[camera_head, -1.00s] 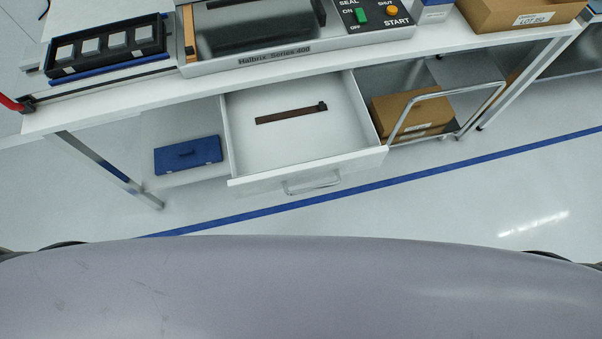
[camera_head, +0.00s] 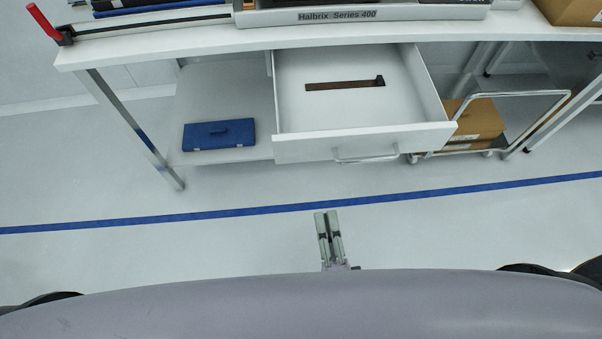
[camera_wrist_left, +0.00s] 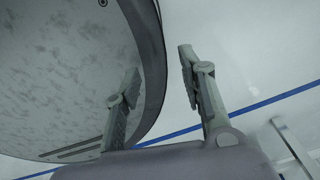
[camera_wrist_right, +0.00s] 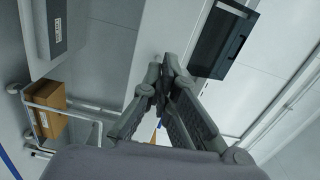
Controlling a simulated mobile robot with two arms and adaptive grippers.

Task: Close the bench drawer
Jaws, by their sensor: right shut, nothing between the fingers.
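The bench drawer (camera_head: 362,147) stands open under the white bench in the head view, its front panel pulled out towards me. A metal bar handle (camera_head: 366,158) is on its front. A brown strip with a dark end (camera_head: 343,85) lies inside. My right gripper (camera_head: 326,214) is shut and empty, in front of the drawer and apart from it, below its handle in the picture. Its closed fingers also show in the right wrist view (camera_wrist_right: 164,72). My left gripper (camera_wrist_left: 160,62) is open and empty in the left wrist view; it is out of the head view.
A blue case (camera_head: 219,135) lies on the shelf left of the drawer. A cart with a brown box (camera_head: 476,121) stands to the right. The bench top (camera_head: 165,42) carries a sealing machine (camera_head: 400,13). The floor before the drawer is clear, crossed by a blue line.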

